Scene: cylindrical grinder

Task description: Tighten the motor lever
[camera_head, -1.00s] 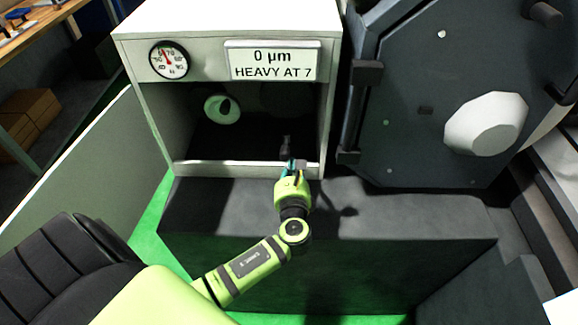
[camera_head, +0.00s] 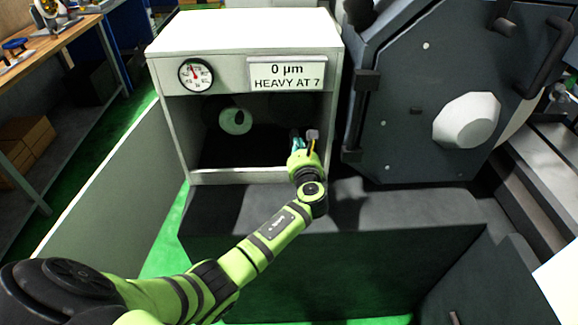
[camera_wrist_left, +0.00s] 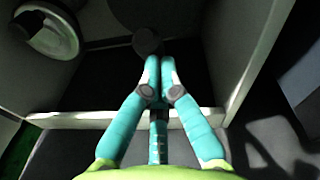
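My left gripper (camera_head: 304,141), with teal fingers, is at the right part of the cabinet's opening. In the left wrist view the fingers (camera_wrist_left: 160,88) converge close together, with a third teal finger below them. A dark round knob (camera_wrist_left: 146,41), probably the end of the motor lever, shows just beyond the fingertips. The fingers overlap the line to it, so I cannot tell whether they touch or grip it. The rest of the lever is hidden or lost in the dark. My right gripper is in neither view.
The white cabinet (camera_head: 240,36) carries a dial gauge (camera_head: 196,75) and a sign (camera_head: 288,73) reading "0 µm HEAVY AT 7". A pale round ring (camera_head: 235,121) sits inside at left. The opening's side wall and front sill are close to my gripper. A dark machine door (camera_head: 415,130) stands right.

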